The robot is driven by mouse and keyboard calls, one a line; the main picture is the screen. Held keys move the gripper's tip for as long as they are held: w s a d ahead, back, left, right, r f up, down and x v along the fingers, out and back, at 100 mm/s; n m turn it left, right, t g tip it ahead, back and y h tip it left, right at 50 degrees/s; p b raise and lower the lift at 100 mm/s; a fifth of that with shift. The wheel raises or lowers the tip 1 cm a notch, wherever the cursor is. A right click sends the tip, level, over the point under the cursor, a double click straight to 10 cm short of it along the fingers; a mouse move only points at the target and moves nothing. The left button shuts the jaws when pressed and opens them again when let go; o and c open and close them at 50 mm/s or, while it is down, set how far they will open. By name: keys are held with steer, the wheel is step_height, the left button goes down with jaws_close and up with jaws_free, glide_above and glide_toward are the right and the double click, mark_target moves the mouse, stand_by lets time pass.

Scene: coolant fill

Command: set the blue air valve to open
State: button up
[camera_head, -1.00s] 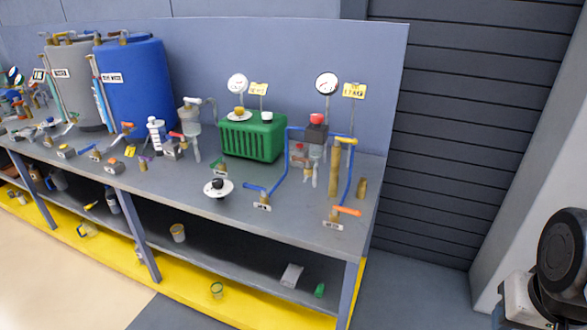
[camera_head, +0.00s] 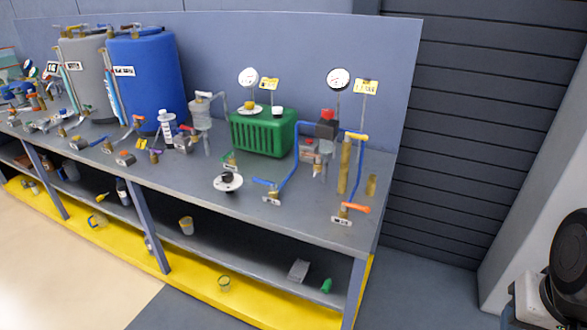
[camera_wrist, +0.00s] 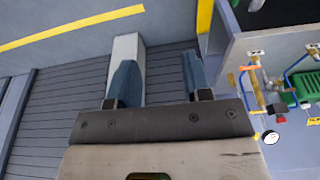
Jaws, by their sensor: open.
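The blue-handled valve (camera_head: 265,182) stands near the front edge of the bench, with a small white label before it. Its lever points left, roughly along the bench edge. A blue pipe rises from beside it towards the red-topped unit (camera_head: 326,125). My gripper (camera_wrist: 160,75) is open and empty in the wrist view, with both fingers apart over floor and slatted wall. It is well away from the valve; the bench fittings show only at the right of that view. My gripper is not seen in the head view.
An orange-handled valve (camera_head: 353,208) stands to the right on the bench (camera_head: 240,212). A green box (camera_head: 262,134) and two gauges stand behind. The floor right of the bench is clear.

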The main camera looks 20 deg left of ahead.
steer(key=w+a+r+n, duration=0.2)
steer(key=w+a+n, duration=0.2)
steer(key=w+a, duration=0.7)
steer(key=w+a+r+n, duration=0.3)
steer(key=w+a, duration=0.4)
steer(key=w, duration=0.9)
steer(key=w+a+f+n, duration=0.2)
steer(key=w+a, duration=0.3)
steer(key=a, duration=0.4)
steer(key=w+a+f+n, duration=0.25)
steer(key=w+a, duration=0.35)
steer(key=a, duration=0.3)
steer(key=w+a+f+n, duration=0.1)
steer(key=a+f, duration=0.4)
steer(key=a, duration=0.5)
steer(key=w+a+f+n, duration=0.2)
steer(key=a+f, duration=0.3)
steer(key=a, duration=0.6)
steer(key=w+a+f+n, duration=0.1)
steer(key=a+f+n, duration=0.2)
steer(key=a, duration=0.8)
step_height(320, 180, down, 2)
steer(key=shift+w+a+f+n, duration=0.15)
steer(key=shift+w+a+n, duration=0.1)
steer(key=shift+n, duration=0.1)
steer(key=shift+f, duration=0.1)
